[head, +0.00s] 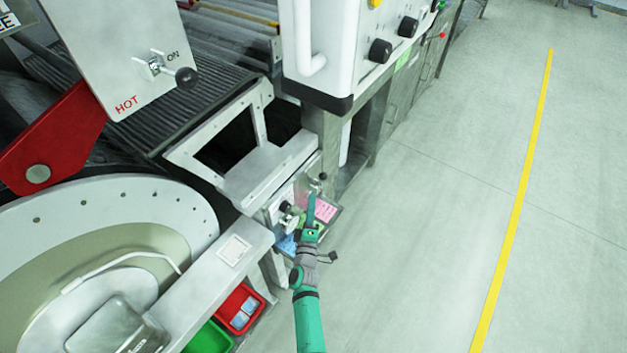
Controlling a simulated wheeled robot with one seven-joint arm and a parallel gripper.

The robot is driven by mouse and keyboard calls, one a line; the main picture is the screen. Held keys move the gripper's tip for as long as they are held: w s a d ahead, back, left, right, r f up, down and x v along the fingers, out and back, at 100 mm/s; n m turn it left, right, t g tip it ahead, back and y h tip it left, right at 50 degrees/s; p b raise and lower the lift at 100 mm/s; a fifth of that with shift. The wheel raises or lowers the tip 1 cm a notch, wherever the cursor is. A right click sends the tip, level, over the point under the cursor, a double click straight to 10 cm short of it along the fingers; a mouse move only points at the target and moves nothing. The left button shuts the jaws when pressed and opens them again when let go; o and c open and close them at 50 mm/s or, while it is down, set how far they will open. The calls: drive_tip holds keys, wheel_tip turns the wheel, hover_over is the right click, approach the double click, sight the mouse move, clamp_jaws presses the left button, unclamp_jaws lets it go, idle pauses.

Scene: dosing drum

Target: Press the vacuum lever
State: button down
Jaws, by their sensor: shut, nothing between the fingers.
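A small panel (278,199) on the front of the machine carries a black-knobbed lever (322,177) at its upper right and a dark round knob (285,207) at its left. No label for vacuum is readable, so I cannot tell which of these is the vacuum lever. My green gripper (311,197) is shut and empty. It is in front of the panel, just below the black-knobbed lever and right of the dark knob. It hides part of the panel, and I cannot tell whether it touches anything.
Another lever with a black ball (186,77) sits on a white plate marked HOT and ON. A pink card (326,210) lies beside my gripper. A white control box (325,45) overhangs above. Red (240,308) and green (208,338) bins stand lower left. The floor at right is clear.

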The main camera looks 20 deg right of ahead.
sight(320, 182)
drive_tip(key=f+x, duration=0.1)
drive_tip(key=x, duration=0.8)
drive_tip(key=shift+w+d+r, duration=0.15)
drive_tip(key=shift+w+r, duration=0.15)
drive_tip(key=shift+r, duration=0.2)
idle(0.4)
drive_tip(key=shift+w+m, duration=0.1)
drive_tip(key=shift+m, duration=0.2)
idle(0.4)
